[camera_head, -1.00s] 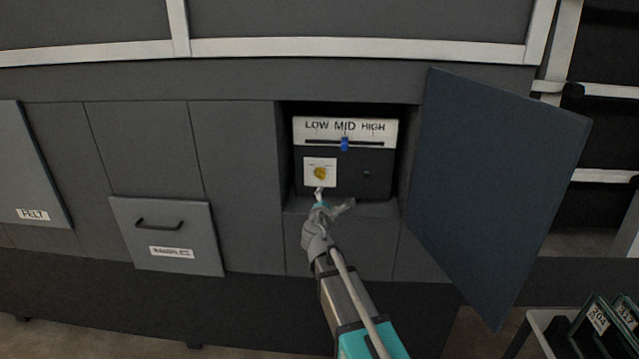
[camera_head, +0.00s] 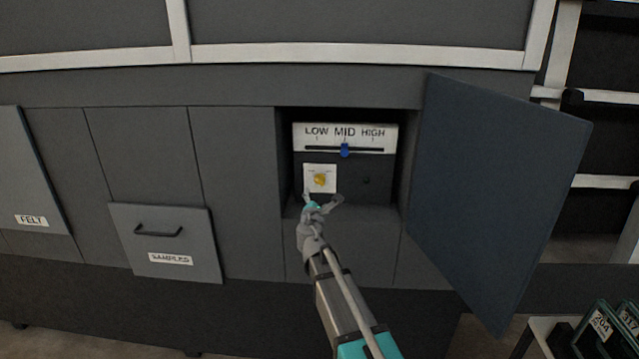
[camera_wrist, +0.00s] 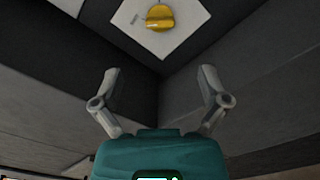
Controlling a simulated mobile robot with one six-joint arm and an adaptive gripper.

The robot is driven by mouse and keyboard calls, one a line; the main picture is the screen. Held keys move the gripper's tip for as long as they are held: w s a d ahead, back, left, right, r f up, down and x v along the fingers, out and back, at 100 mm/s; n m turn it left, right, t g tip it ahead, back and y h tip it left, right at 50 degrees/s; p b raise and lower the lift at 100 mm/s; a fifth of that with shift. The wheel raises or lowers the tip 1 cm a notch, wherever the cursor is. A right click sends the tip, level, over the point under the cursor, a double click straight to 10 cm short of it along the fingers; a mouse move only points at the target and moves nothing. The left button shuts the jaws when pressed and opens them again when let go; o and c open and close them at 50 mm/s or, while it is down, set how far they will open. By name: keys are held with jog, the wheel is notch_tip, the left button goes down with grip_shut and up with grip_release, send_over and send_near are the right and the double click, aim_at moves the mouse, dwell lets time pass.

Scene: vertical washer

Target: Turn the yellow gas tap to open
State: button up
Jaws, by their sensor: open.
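The yellow gas tap (camera_head: 320,180) is a small round knob with a raised grip, on a white square plate (camera_head: 311,188) inside the open cabinet bay. In the wrist view the yellow tap (camera_wrist: 159,18) shows at the top, with its white plate (camera_wrist: 185,40) around it. My gripper (camera_head: 322,196) is just below the plate at the bay's opening. In the wrist view my gripper (camera_wrist: 158,75) has its two fingers spread apart with nothing between them. The tap lies beyond the fingertips, and I see no contact.
A LOW MID HIGH panel (camera_head: 344,133) with a blue slider (camera_head: 345,150) at MID sits above the tap. The open door (camera_head: 495,200) stands to the right. A SAMPLES drawer front (camera_head: 166,240) is at the left. Green boxes (camera_head: 605,325) stand at lower right.

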aim_at(319, 182)
jog(key=w, duration=0.4)
jog(key=w+d, duration=0.1)
jog(key=w, duration=0.6)
jog(key=shift+w+d, duration=0.15)
jog(key=shift+w, duration=0.2)
jog(key=c, duration=1.2)
jog(key=shift+o, duration=0.2)
